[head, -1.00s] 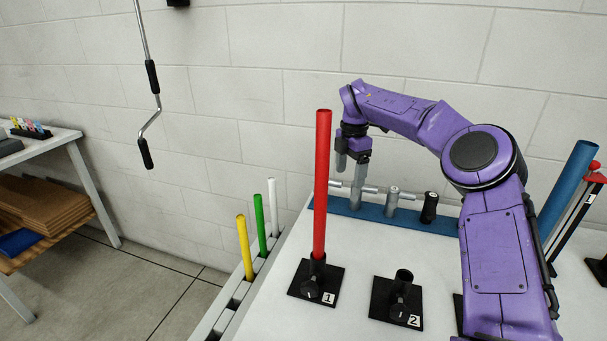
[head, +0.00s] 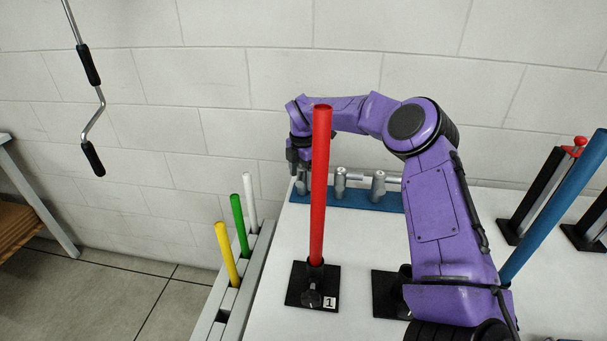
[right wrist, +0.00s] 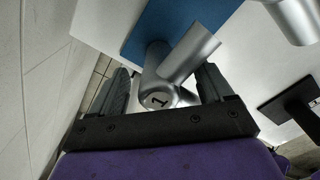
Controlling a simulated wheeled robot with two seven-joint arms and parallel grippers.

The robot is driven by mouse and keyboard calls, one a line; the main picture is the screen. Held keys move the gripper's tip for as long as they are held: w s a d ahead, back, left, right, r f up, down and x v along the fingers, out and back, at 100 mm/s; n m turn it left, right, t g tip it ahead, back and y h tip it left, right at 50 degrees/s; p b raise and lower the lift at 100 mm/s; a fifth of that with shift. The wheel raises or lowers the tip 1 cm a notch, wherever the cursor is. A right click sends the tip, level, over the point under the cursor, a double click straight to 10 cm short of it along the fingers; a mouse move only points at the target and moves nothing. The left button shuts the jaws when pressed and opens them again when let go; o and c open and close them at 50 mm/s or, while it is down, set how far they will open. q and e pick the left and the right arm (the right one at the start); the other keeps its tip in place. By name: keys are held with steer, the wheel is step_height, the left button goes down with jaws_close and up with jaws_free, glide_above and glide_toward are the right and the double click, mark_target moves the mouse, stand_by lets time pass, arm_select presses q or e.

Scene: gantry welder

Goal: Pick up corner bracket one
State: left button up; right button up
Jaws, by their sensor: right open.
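Corner bracket one (right wrist: 160,97) is a silver tubular fitting marked 1 on its end, on a blue strip (right wrist: 150,22). In the head view it is mostly hidden behind my gripper and the red tube at the left end of the blue strip (head: 350,196). My right gripper (right wrist: 163,88) is open and pointing down, with one finger on each side of the bracket in the right wrist view. I cannot tell whether the fingers touch it. The same gripper shows in the head view (head: 297,163). My left gripper is out of view.
Further silver brackets (head: 378,184) stand on the strip to the right. A tall red tube (head: 319,190) rises from black base 1 (head: 300,291) in front of my gripper. A blue tube (head: 555,205) leans at the right. Yellow, green and white tubes (head: 238,222) stand in a rack at left.

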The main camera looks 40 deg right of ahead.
steer(key=shift+s+d+f, duration=0.1)
steer(key=shift+f, duration=0.1)
steer(key=shift+s+r, duration=0.1)
steer(key=shift+s, duration=0.1)
steer(key=shift+w, duration=0.1)
steer(key=c, duration=1.3)
